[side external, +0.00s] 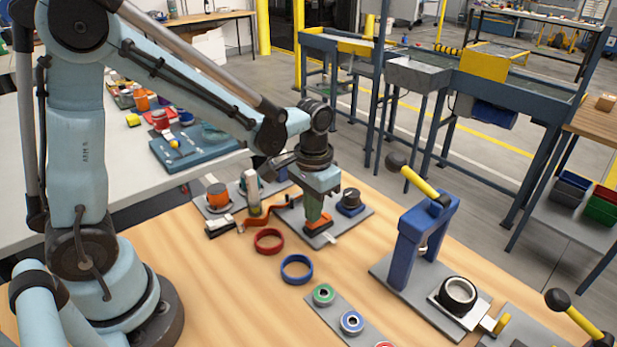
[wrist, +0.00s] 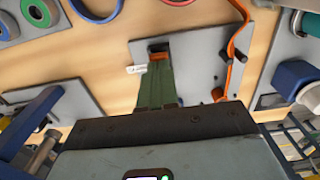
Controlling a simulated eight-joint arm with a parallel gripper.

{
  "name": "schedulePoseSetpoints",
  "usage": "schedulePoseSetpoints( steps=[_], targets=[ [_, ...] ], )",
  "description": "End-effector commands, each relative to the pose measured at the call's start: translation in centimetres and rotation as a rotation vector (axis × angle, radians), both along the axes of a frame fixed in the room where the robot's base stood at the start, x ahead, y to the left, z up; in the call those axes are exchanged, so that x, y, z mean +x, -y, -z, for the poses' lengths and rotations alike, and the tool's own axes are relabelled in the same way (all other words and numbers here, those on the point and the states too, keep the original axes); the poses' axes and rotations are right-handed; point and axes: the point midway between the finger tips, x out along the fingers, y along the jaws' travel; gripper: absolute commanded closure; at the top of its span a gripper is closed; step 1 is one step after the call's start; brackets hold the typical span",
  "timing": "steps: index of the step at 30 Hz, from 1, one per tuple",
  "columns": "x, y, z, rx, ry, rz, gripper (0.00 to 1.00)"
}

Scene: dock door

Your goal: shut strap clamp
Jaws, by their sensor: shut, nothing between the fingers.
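The strap clamp is a grey plate (side external: 355,220) on the wooden bench, with an orange strap (side external: 278,212) curving out past the plate's left side. In the wrist view the strap (wrist: 236,52) bends along the right side of the plate (wrist: 200,58). An orange block (side external: 318,224) sits near the front of the plate; it shows partly in the wrist view (wrist: 158,57), beyond my fingertips. My gripper (side external: 314,217) is shut and empty, pointing down over this block. I cannot tell whether the tips touch it. The fingers (wrist: 158,72) hide part of the plate.
A red ring (side external: 269,241) and a blue ring (side external: 297,269) lie in front. A blue lever press (side external: 425,235) with a yellow handle stands at right. A plate with an orange knob (side external: 217,194) is at left. A strip of coloured discs (side external: 351,322) lies nearer the camera.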

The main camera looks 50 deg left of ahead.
Motion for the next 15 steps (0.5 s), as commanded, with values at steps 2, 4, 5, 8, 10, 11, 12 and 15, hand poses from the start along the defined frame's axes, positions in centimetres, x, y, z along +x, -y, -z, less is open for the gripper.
schedulePoseSetpoints(
  steps=[2,4,5,8,10,11,12,15],
  targets=[
    [0.01,0.0,0.12,0.0,0.0,0.0,1.0],
    [0.02,0.0,0.22,0.0,0.0,0.0,1.0],
    [0.02,0.0,0.25,0.0,0.0,0.0,1.0],
    [0.03,0.0,0.39,0.0,0.0,0.0,1.0],
    [0.02,0.0,0.48,0.0,0.0,0.0,1.0],
    [0.02,0.0,0.52,0.0,0.0,0.0,1.0],
    [0.02,0.0,0.58,0.0,0.0,0.0,1.0],
    [0.01,0.0,0.72,0.0,0.0,0.0,1.0]
  ],
)
